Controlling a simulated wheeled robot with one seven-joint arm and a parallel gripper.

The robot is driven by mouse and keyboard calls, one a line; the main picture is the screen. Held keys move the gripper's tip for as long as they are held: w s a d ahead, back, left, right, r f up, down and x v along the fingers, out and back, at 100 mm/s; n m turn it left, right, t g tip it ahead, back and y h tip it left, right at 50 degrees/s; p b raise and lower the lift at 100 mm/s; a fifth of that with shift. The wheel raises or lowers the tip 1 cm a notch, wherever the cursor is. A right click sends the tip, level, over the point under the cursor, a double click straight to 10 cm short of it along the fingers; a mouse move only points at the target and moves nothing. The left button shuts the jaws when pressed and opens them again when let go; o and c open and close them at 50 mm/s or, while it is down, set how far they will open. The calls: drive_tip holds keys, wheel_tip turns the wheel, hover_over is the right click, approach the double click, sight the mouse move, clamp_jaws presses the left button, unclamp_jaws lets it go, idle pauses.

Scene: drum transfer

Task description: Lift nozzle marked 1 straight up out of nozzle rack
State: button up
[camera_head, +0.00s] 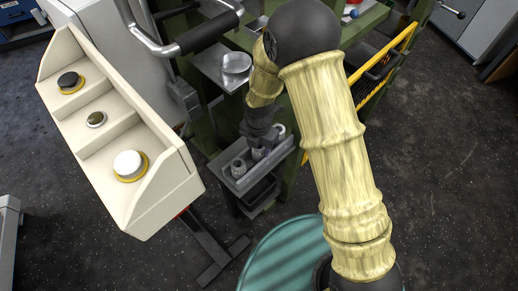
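The nozzle rack (262,171) is a small grey tray on a dark stand, low in the middle of the view. Short grey nozzles stand in it: one at the left (238,169), one in the middle (258,153), and a paler rounded piece at the right end (280,130). Any number marks are too small to read, so I cannot tell which is nozzle 1. My gripper (260,146) points down over the middle nozzle, at or just above its top. Its fingers are dark and small here. I cannot tell whether they are open, shut or touching the nozzle.
A cream control box (120,130) with three round buttons stands at the left. A metal cup (236,65) sits on a grey shelf behind the rack. A black-gripped handle (200,35) hangs above. A teal drum (285,258) is at the front. Dark floor at right is clear.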

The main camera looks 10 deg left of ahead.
drive_tip(key=c, duration=0.6)
drive_tip(key=shift+o, duration=0.2)
wheel_tip(320, 180, up, 10)
drive_tip(key=shift+p, duration=0.6)
